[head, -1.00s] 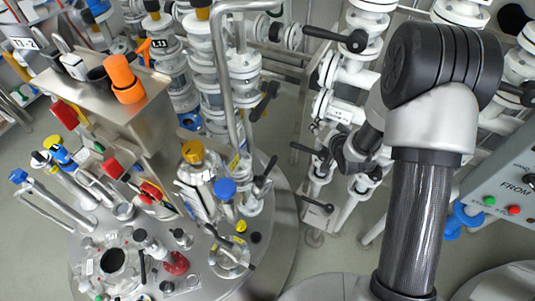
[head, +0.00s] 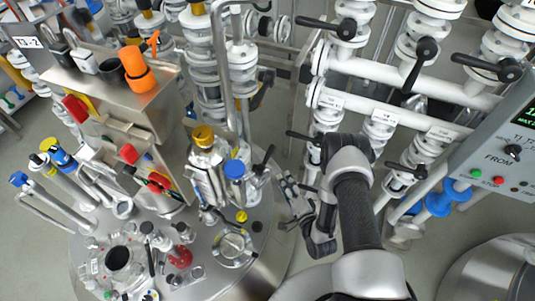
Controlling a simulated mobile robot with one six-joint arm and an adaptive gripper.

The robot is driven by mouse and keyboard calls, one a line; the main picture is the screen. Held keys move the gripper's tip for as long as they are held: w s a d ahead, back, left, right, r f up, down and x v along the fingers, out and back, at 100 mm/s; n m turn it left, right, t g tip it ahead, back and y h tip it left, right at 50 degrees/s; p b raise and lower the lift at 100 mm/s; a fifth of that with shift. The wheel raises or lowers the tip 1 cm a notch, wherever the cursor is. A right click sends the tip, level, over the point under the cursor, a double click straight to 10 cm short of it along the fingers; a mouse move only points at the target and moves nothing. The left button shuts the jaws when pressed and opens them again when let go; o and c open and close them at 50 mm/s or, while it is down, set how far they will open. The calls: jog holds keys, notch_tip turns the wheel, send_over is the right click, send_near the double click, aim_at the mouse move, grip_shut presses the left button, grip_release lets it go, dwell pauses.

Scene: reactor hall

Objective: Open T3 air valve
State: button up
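Several white pipe valves with black lever handles stand behind and right of my arm in the head view. One handle (head: 326,26) is at the upper middle, one (head: 422,62) at the upper right and one (head: 490,66) at the far right. Lower handles show left of my arm (head: 304,137) and right of it (head: 407,170). White labels (head: 384,117) on the pipe are too small to read, so I cannot tell which valve is T3 air. My gripper (head: 288,187) is beside the round steel lid, apart from the upper handles; its finger opening is unclear.
A steel reactor lid (head: 262,272) with bottles, fittings and coloured caps fills the left. A steel box (head: 115,95) with an orange-capped part rises above it. A control panel (head: 495,160) with green and red buttons is at the right. Little floor is free between.

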aim_at(269, 153)
jog(key=b+x, duration=0.3)
jog(key=x, duration=1.3)
jog(key=shift+w+a, duration=0.15)
jog(key=shift+w, duration=0.1)
grip_shut()
